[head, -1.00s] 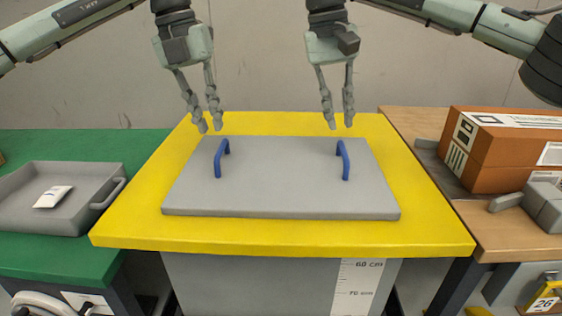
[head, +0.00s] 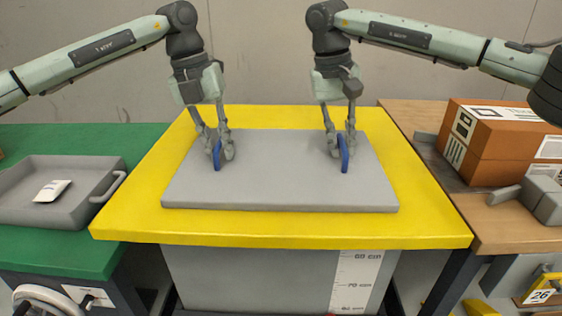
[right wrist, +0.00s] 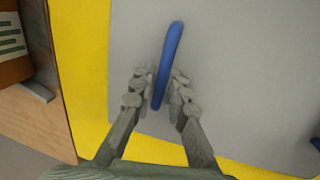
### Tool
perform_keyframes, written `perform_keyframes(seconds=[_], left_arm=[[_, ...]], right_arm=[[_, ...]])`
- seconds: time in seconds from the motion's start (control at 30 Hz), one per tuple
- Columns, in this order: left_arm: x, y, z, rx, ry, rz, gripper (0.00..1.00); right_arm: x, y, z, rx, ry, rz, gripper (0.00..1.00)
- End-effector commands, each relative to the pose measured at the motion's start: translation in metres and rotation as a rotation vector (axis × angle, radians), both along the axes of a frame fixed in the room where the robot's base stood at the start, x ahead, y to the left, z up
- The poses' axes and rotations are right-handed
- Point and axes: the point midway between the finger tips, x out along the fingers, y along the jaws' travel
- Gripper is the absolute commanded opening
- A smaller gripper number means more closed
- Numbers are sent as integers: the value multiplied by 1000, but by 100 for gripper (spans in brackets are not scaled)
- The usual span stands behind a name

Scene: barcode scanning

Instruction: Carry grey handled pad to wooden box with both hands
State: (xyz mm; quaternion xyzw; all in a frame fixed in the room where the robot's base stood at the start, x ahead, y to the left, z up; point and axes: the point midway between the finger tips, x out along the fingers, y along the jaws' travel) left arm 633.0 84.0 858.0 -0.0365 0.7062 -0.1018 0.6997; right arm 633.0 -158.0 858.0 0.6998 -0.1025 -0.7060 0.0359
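The grey pad (head: 280,190) lies flat on the yellow tabletop (head: 130,215). Its two blue handles stand upright, the left one (head: 217,158) and the right one (head: 344,158). My left gripper (head: 221,150) is lowered over the left handle, one finger on each side. My right gripper (head: 342,147) is lowered over the right handle. In the right wrist view, my right gripper's fingers (right wrist: 163,85) stand on both sides of the blue handle (right wrist: 170,50), close to it, with slight gaps. No wooden box is clearly seen.
A brown carton with white labels (head: 495,150) stands on a wooden bench (head: 510,222) at right, beside a grey device (head: 543,198). A grey tray (head: 60,212) with a small white packet (head: 52,190) sits on a green table (head: 90,250) at left.

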Motion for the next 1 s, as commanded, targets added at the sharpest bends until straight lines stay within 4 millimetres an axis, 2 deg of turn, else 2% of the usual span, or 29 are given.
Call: perform_keyframes(seconds=[0.17,0.3,0.83,1.0], left_arm=[[0,0,0,0,0,0,15],[0,0,0,0,0,0,0],[0,0,1,0,0,1,0],[0,0,7,0,-1,1,0]], right_arm=[[0,0,0,0,0,0,15],[0,0,0,0,0,0,0],[0,0,0,0,0,0,0],[0,0,7,0,0,-1,0]])
